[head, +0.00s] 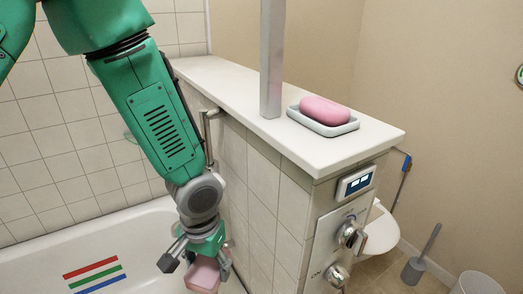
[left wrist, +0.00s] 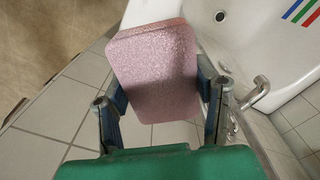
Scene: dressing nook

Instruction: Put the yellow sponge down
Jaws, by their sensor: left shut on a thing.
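My left gripper (head: 201,268) is shut on a pink, speckled, block-shaped sponge (head: 203,277). The sponge also shows between both fingers in the left wrist view (left wrist: 155,70), where the left gripper (left wrist: 163,95) grips its sides. In the head view the sponge hangs low, in front of the bathtub and beside the tiled partition, well below the ledge top. No yellow sponge shows in either view. My right gripper is not in view.
A white ledge (head: 235,97) tops the tiled partition. On it stand a metal post (head: 271,60) and a grey dish (head: 340,129) holding a pink soap (head: 325,110). The bathtub (head: 140,235) lies at left. Shower controls (head: 350,234) are on the partition's end. The ledge's near left part is clear.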

